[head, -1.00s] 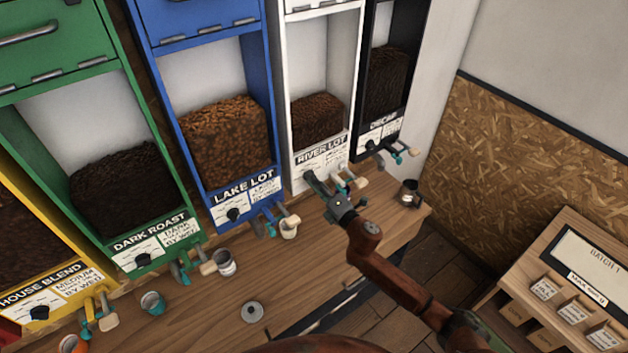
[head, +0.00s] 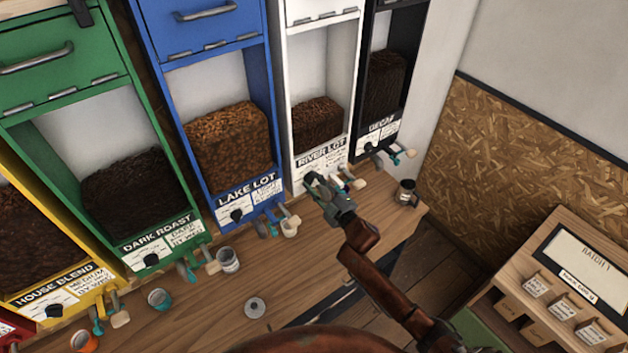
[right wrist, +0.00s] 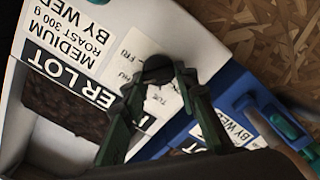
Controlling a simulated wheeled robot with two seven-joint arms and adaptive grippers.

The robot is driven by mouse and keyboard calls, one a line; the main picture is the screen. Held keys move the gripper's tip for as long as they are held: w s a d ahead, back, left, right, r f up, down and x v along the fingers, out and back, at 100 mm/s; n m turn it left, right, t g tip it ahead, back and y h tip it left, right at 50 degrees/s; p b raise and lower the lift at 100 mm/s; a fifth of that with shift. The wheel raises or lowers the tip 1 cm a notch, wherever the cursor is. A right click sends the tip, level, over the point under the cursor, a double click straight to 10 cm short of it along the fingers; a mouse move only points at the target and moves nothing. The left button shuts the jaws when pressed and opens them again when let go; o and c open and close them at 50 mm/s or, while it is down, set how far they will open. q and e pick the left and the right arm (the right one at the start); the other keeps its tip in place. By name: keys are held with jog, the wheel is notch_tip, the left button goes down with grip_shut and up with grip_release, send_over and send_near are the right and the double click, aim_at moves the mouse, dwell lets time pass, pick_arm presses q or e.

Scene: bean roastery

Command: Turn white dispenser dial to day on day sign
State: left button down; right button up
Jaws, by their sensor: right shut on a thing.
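The white dispenser (head: 321,163), lettered RIVER LOT, stands between the blue and black ones. Its dark round dial (right wrist: 158,67) shows in the right wrist view on a white day card (right wrist: 140,58) with FRI, THU and TUE readable around it. The fingers of my right gripper (right wrist: 157,78) are shut on the dial, one on each side. In the head view, my right gripper (head: 316,183) covers the dial. The printed sign (right wrist: 72,38) beside the card reads MEDIUM ROAST 300 g BY WED. The dial's pointer is hidden by the fingers. My left gripper is out of view.
The blue dispenser (head: 251,181) and black dispenser (head: 378,139) flank the white one, with levers sticking out below. A metal cup (head: 405,192) stands on the wooden counter (head: 190,316) to the right of my gripper. Several other cups stand to the left.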

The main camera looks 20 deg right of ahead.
jog(key=m+p, duration=0.2)
jog(key=m, duration=0.2)
jog(key=shift+d+r+m, duration=0.1)
jog(key=shift+m, duration=0.2)
jog(key=shift+m+p, duration=0.9)
jog(key=shift+m, duration=0.9)
jog(key=o, duration=1.2)
jog(key=shift+c, duration=0.2)
jog(key=shift+s+d, duration=0.1)
jog(key=v, duration=1.1)
jog(key=shift+s, duration=0.4)
jog(key=shift+d, duration=0.1)
